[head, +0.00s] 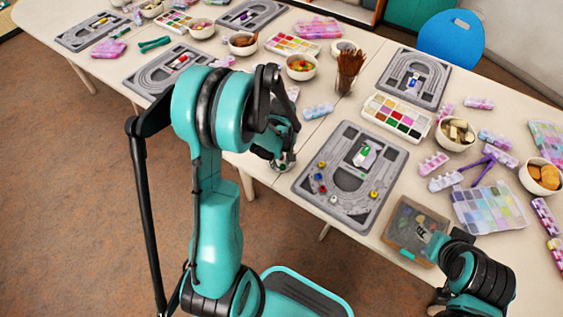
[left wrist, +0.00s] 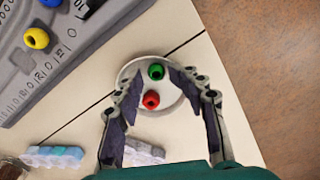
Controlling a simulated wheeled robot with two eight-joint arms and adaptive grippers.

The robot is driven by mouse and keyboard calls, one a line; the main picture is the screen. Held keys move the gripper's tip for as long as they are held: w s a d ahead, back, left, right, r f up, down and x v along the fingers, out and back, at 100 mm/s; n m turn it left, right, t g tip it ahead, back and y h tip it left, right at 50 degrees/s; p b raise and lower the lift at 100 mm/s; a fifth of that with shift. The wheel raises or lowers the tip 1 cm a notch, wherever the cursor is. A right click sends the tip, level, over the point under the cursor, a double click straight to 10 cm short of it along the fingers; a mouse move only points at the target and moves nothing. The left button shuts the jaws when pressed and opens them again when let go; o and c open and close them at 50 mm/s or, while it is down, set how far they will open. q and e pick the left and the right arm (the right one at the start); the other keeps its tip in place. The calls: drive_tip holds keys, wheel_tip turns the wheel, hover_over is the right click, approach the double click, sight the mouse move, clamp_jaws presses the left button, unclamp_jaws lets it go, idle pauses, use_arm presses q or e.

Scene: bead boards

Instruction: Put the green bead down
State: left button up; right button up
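The green bead (left wrist: 156,71) lies in a small round white dish (left wrist: 128,75), with a red bead (left wrist: 151,99) close to it. My left gripper (left wrist: 157,78) is open over the dish, its fingers well apart on either side of the beads. No bead is clamped between them. In the head view my left gripper (head: 283,160) points down beside the near grey bead board (head: 310,183), partly covered by my own arm; the dish is hidden there.
The bead board carries several coloured beads, including a yellow one (left wrist: 36,38). A clear box (head: 405,225) stands to its right. A paint tray (head: 397,116) and a cup of brown sticks (head: 348,72) stand behind. The table edge runs close to my left gripper.

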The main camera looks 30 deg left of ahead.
use_arm(q)
wheel_tip(320, 180, up, 11)
drive_tip(key=p, duration=0.4)
wheel_tip(320, 180, up, 8)
drive_tip(key=m+t, duration=0.3)
drive_tip(key=m, duration=0.2)
hover_over(281, 166)
drive_tip(key=s+d, duration=0.3)
drive_tip(key=d, duration=0.2)
drive_tip(key=s+d+r+m+t, duration=0.4)
drive_tip(key=s+d+m, duration=0.1)
drive_tip(key=s+m, duration=0.2)
drive_tip(key=shift+s+d+r+m, duration=0.3)
drive_tip(key=shift+s+r, duration=0.1)
use_arm(e)
wheel_tip(281, 166, up, 5)
drive_tip(key=shift+f, duration=0.2)
drive_tip(key=shift+o, duration=0.3)
drive_tip(key=shift+w, duration=0.1)
